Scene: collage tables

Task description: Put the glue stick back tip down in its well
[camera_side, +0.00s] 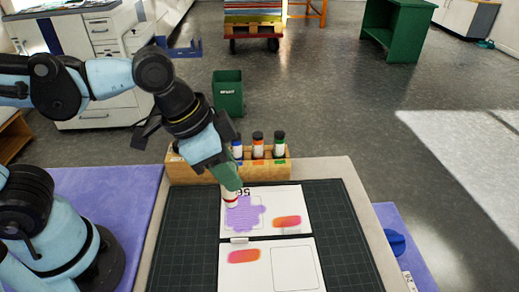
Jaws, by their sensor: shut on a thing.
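My gripper (230,184) is shut on the glue stick (230,198), a white tube with a red band. Its lower end is over the left part of the upper white page (264,200), by a purple patch (245,213). I cannot tell whether it touches the page. The wooden rack (184,173) stands behind the page at the mat's far edge. Sticks marked blue (238,150), orange (258,146) and green (279,146) stand upright in it, with dark tops. My gripper and wrist cover part of the rack's front, and the glue stick's well cannot be made out.
A dark green cutting mat (348,245) covers the table. A lower page (270,268) has an orange-pink patch and an empty outlined square. A small white piece (239,240) lies between the pages. A green bin (228,93) stands on the floor behind.

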